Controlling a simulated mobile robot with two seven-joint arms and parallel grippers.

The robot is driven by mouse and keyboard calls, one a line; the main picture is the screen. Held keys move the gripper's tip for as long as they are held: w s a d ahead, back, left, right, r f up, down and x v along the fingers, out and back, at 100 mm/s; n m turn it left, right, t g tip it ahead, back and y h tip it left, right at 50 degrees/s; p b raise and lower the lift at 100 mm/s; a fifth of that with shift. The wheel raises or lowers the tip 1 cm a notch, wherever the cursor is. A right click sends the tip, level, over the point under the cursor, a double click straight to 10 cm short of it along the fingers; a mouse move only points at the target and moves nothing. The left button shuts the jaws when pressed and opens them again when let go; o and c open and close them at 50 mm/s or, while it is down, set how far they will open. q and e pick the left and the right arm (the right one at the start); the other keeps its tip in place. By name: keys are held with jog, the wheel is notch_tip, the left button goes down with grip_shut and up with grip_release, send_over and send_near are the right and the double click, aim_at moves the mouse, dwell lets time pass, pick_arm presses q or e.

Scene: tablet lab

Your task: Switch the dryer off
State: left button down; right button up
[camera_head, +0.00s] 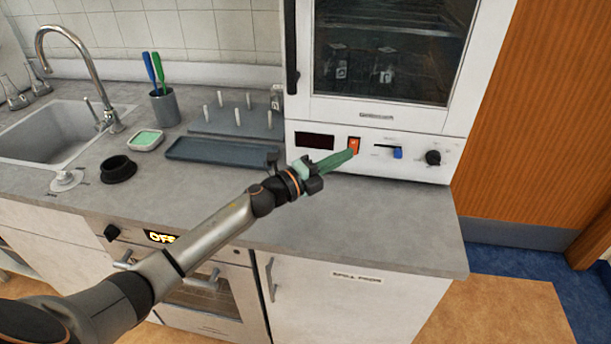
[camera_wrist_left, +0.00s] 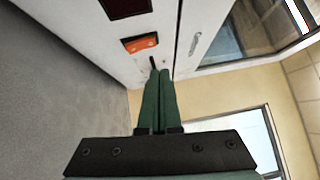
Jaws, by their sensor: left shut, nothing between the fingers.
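The dryer (camera_head: 375,112) is a white cabinet with a glass door, standing on the counter at the back right. Its lower panel has a dark display (camera_head: 315,141), an orange rocker switch (camera_head: 354,145), a blue slider (camera_head: 398,153) and a black knob (camera_head: 433,157). My left gripper (camera_head: 350,155) is shut and empty, its green fingertips close to the switch. In the left wrist view the orange switch (camera_wrist_left: 140,43) is just beyond the fingertips (camera_wrist_left: 158,75); I cannot tell whether they touch the panel. The display looks dark. My right gripper is not in view.
A grey tray (camera_head: 215,151) and a peg rack (camera_head: 237,122) stand left of the dryer. A cup with brushes (camera_head: 164,107), a green sponge dish (camera_head: 146,139), a black ring (camera_head: 117,168) and a sink (camera_head: 60,135) are further left. The front counter is clear.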

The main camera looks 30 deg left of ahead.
pick_arm(q)
jog(key=b+v, duration=0.1)
jog(key=v, duration=0.9)
jog(key=shift+r, duration=0.8)
jog(key=shift+s, duration=0.1)
